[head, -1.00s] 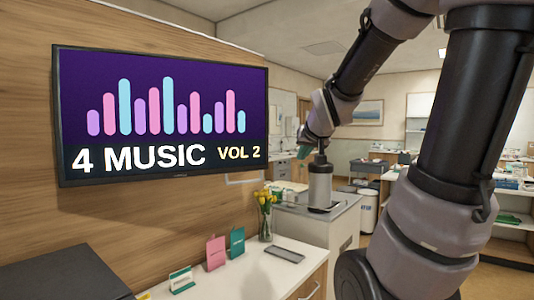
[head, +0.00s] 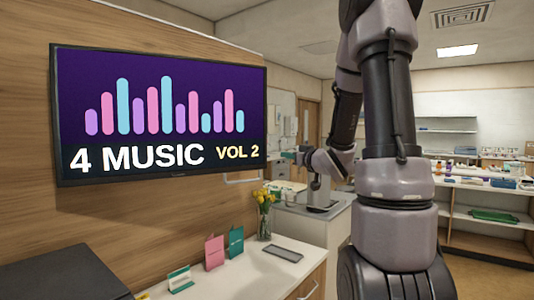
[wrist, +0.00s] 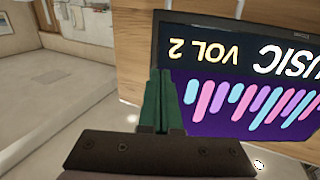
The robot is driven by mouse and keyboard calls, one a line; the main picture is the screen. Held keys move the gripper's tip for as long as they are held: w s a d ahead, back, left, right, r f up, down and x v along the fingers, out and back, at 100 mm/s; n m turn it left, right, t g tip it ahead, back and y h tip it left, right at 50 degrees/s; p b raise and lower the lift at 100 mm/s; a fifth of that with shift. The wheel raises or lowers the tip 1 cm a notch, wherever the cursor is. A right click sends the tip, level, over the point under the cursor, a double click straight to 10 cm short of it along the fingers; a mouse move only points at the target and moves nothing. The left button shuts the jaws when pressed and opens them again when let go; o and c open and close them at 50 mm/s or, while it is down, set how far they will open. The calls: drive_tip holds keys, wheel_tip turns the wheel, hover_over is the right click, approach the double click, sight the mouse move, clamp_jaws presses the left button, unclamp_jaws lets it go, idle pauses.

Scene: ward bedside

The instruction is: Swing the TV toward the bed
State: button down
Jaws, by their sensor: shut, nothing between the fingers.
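The TV (head: 163,115) is a flat black-framed screen by the wood-panelled wall at the left of the head view, showing "4 MUSIC VOL 2". In the wrist view the TV (wrist: 240,85) appears upside down at the right, its frame edge just beyond the fingers. My gripper (head: 289,156) is to the right of the TV's right edge, its green fingertips pointing left. In the wrist view my gripper (wrist: 160,78) is shut, with its fingers together and empty. The fingertips overlap the frame in that picture; I cannot tell whether they touch it. The TV's mount is hidden, and no bed is visible.
Below the TV, a white counter (head: 225,283) carries a vase of yellow flowers (head: 264,215), a dark flat device (head: 282,253) and small cards (head: 214,252). A shelf unit (head: 485,210) stands at the right. There is open air between the TV and my arm.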

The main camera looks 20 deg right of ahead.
sight(263, 151)
drive_tip(key=shift+w, duration=0.1)
drive_tip(key=x, duration=1.3)
drive_tip(key=shift+w+a, duration=0.15)
drive_tip(key=shift+w, duration=0.25)
drive_tip(key=shift+w, duration=0.1)
